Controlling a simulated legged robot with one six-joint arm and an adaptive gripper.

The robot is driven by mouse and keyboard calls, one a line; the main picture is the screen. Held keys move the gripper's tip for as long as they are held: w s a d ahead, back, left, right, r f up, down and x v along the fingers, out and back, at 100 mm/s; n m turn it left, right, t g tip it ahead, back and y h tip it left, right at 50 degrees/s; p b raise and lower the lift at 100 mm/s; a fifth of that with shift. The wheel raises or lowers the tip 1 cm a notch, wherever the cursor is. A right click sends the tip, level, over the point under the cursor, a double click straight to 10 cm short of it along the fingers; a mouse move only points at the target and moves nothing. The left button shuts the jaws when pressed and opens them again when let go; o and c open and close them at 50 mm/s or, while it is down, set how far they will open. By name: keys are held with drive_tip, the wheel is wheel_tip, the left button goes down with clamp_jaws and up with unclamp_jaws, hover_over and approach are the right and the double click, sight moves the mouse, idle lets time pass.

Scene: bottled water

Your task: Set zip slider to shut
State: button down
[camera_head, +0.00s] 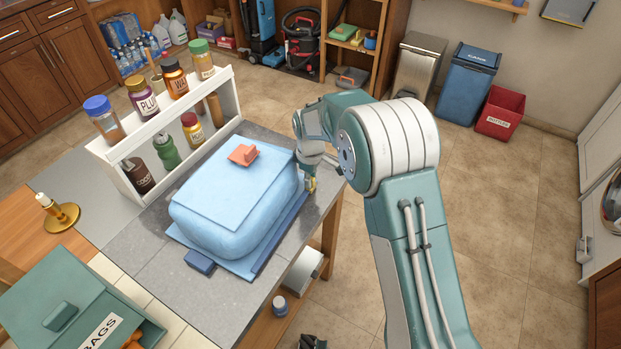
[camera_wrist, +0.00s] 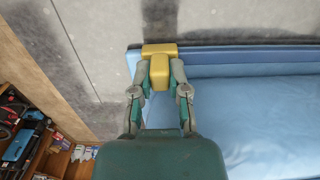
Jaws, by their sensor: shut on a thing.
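The yellow zip slider (camera_wrist: 159,49) sits on the dark blue zip strip (camera_wrist: 240,55) along the edge of the light blue bag (camera_wrist: 270,120), close to the strip's left end in the wrist view. My gripper (camera_wrist: 159,72) is shut on the slider's tab, one finger on each side. In the head view the bag (camera_head: 230,215) lies plump on the grey worktop, with the strip (camera_head: 277,239) along its right side. My gripper (camera_head: 311,182) and a bit of the yellow slider (camera_head: 312,187) show at the strip's far end, partly hidden by my wrist.
A small orange piece (camera_head: 243,154) sits on the bag's top panel. A navy block (camera_head: 200,261) lies at the bag's near corner. A white spice rack (camera_head: 160,125) stands left of the bag. A green bags box (camera_head: 75,310) is at the near left. Floor right of the table is open.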

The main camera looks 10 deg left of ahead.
drive_tip(key=shift+f, duration=0.1)
drive_tip(key=c, duration=0.6)
unclamp_jaws()
wheel_tip(320, 180, up, 12)
drive_tip(key=shift+w+a, duration=0.1)
